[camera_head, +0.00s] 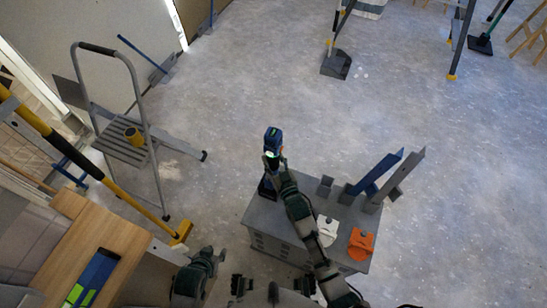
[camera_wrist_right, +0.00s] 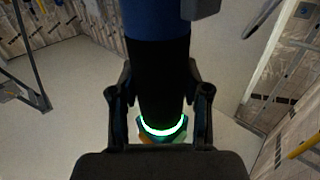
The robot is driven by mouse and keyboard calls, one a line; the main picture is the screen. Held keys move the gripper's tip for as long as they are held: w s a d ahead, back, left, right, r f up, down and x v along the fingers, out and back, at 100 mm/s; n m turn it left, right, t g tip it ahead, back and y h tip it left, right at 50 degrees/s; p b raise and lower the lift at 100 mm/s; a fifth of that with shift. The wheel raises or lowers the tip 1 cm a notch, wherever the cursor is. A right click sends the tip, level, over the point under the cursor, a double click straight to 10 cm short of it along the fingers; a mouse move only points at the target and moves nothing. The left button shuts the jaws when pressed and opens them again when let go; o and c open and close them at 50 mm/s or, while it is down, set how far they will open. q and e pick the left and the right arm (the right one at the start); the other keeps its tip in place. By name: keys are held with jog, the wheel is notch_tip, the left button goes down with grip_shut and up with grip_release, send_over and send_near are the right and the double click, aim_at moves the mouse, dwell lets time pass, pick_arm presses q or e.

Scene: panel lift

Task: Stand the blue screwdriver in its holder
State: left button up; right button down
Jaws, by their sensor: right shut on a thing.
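The blue screwdriver (camera_head: 272,136) has a blue top and a black body; it stands roughly upright over the back left of the grey cabinet. In the right wrist view its black handle (camera_wrist_right: 160,75) runs between the fingers of my right gripper (camera_wrist_right: 160,110), shut on it. A glowing green-white ring (camera_wrist_right: 162,129) shows at its lower end. A dark block (camera_head: 267,187) shows below it at the cabinet's corner; I cannot tell whether this is the holder or whether they touch.
The grey cabinet (camera_head: 300,252) carries a small grey block (camera_head: 325,186), blue (camera_head: 375,175) and grey (camera_head: 399,180) upright brackets, a white piece (camera_head: 327,231) and an orange piece (camera_head: 361,243). A step ladder (camera_head: 125,150) stands left.

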jog(key=shift+a, duration=0.2)
jog(key=shift+d+f, duration=0.15)
dwell(0.3)
jog(key=shift+f+b, duration=0.7)
jog(key=shift+f, duration=0.35)
jog(key=shift+d, duration=0.1)
dwell(0.5)
jog(key=c, duration=0.5)
grip_release()
jog(key=shift+c, duration=0.2)
jog(key=shift+o, duration=0.4)
jog(key=shift+f, duration=0.15)
